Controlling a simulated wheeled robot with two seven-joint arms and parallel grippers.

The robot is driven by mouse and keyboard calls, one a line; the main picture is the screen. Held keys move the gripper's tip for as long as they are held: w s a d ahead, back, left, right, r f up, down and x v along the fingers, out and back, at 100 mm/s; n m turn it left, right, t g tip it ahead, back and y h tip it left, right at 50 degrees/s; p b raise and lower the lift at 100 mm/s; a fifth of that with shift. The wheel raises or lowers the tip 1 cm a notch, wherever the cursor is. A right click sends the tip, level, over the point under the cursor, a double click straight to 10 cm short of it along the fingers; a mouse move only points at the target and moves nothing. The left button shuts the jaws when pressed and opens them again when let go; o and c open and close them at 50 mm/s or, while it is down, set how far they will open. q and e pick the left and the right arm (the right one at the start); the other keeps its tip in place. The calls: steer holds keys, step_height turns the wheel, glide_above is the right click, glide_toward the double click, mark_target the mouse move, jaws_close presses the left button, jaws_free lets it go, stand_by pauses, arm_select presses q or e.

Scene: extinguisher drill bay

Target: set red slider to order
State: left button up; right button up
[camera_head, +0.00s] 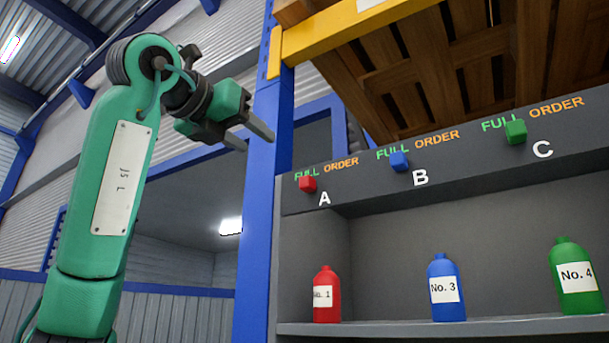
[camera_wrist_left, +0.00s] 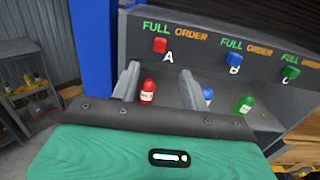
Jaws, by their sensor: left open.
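The red slider (camera_head: 307,184) sits under the word FULL at the left of the shelf's top panel, beside the letter A. The orange word ORDER is to its right. In the left wrist view the red slider (camera_wrist_left: 159,45) also shows below FULL, above and between my fingers. My left gripper (camera_head: 254,136) is open and empty, up and to the left of the panel in the head view, apart from the slider. It also shows in the left wrist view (camera_wrist_left: 160,82). My right gripper is not in view.
A blue slider (camera_head: 399,162) and a green slider (camera_head: 515,131) sit farther right on the panel (camera_head: 460,165). Red (camera_head: 327,295), blue (camera_head: 446,288) and green (camera_head: 576,277) bottles stand on the shelf below. A blue post (camera_head: 262,220) rises at the shelf's left.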

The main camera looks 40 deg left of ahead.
arm_select(q)
steer(key=p, duration=0.1)
glide_toward(304, 177)
steer(key=w+p, duration=0.1)
steer(key=w, duration=0.2)
steer(key=w+a+p, duration=0.1)
steer(key=w+p, duration=0.1)
steer(key=w, duration=0.1)
steer(key=w+p, duration=0.1)
steer(key=w, duration=0.1)
steer(key=shift+w+a+r+p, duration=0.25)
steer(key=shift+w+p, duration=0.15)
steer(key=shift+w, duration=0.35)
steer(key=shift+w+f, duration=0.1)
steer(key=shift+w, duration=0.05)
steer(key=c, duration=0.3)
jaws_close()
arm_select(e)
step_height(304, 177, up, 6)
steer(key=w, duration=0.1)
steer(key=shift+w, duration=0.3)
